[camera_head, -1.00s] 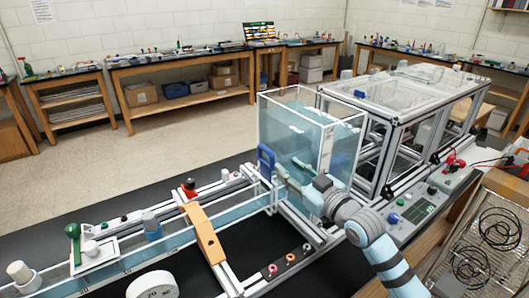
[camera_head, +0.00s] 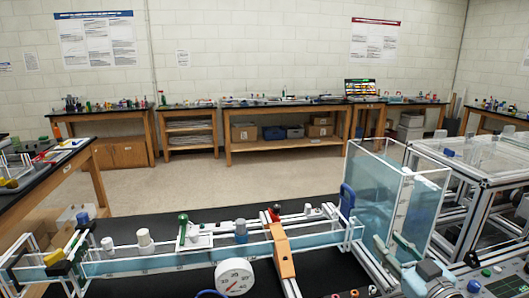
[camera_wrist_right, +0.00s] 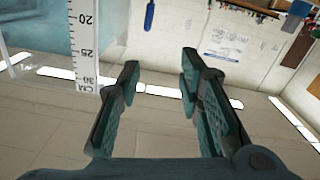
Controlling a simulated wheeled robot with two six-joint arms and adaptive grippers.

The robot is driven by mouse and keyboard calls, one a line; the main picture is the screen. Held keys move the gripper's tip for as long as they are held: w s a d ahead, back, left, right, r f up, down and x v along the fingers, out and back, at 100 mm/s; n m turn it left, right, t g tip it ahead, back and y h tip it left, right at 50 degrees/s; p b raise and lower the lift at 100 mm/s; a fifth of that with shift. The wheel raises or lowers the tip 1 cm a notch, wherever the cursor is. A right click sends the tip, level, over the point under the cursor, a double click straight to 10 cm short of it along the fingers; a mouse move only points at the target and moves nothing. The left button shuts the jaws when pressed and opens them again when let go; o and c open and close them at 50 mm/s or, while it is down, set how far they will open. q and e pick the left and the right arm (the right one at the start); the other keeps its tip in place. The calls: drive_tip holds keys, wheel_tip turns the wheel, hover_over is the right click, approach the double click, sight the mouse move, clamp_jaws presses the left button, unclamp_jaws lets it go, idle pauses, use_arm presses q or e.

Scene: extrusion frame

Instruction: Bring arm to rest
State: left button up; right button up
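My right gripper (camera_head: 393,247) shows at the lower right of the head view, in front of the water tank (camera_head: 385,190). In the right wrist view, the right gripper (camera_wrist_right: 160,80) has its two dark green fingers wide apart with nothing between them. A ruler scale (camera_wrist_right: 85,45) stands to the left of the fingers, apart from them. Only the end of my right arm shows at the bottom edge of the head view. My left arm and gripper are not in view.
A long water channel (camera_head: 150,262) runs left from the tank, crossed by an orange bracket (camera_head: 281,250). A round dial gauge (camera_head: 234,277) stands in front. A blue handle (camera_head: 347,201) is beside the tank. A metal frame (camera_head: 480,180) stands at right.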

drive_tip(key=s+a+f+m+g+h, duration=0.1)
drive_tip(key=s+a+f+g, duration=0.15)
drive_tip(key=s+f, duration=0.5)
drive_tip(key=s+a+f+g+h, duration=0.15)
drive_tip(key=s+f+g, duration=0.25)
drive_tip(key=f, duration=0.6)
drive_tip(key=s+f+m+g+h, duration=0.1)
drive_tip(key=s+f+g, duration=0.35)
drive_tip(key=s, duration=0.65)
drive_tip(key=s+f+m+g+h, duration=0.1)
drive_tip(key=s+f+m+g, duration=0.15)
drive_tip(key=s+f, duration=0.6)
drive_tip(key=s+d+f+g, duration=0.1)
drive_tip(key=s+f, duration=0.1)
drive_tip(key=f, duration=0.6)
drive_tip(key=s+f+g, duration=0.1)
drive_tip(key=s+f, duration=0.2)
drive_tip(key=f, duration=0.4)
drive_tip(key=s+d+f, duration=0.1)
drive_tip(key=s+f, duration=1.3)
drive_tip(key=shift+s+f+g, duration=0.25)
drive_tip(key=shift+g, duration=0.2)
